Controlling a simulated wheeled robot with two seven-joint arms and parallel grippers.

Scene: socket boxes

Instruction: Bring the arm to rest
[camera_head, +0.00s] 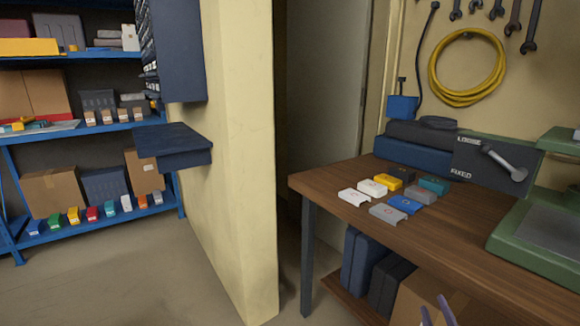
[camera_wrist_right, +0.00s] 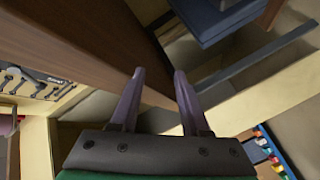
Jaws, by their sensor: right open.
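My right gripper (camera_head: 437,312) shows at the bottom edge of the head view, in front of the workbench and below its top. In the right wrist view my right gripper (camera_wrist_right: 160,75) has its two purple-grey fingers apart, with nothing between them. The brown underside or edge of the workbench (camera_wrist_right: 90,45) is close beyond the fingers there. My left gripper is in neither view.
The wooden workbench (camera_head: 330,178) carries several small socket boxes, among them a blue box (camera_head: 405,204) and a white box (camera_head: 353,196). Dark cases and a cardboard box (camera_head: 418,300) stand beneath it. A blue shelf rack (camera_head: 75,129) stands left, with bare floor before it.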

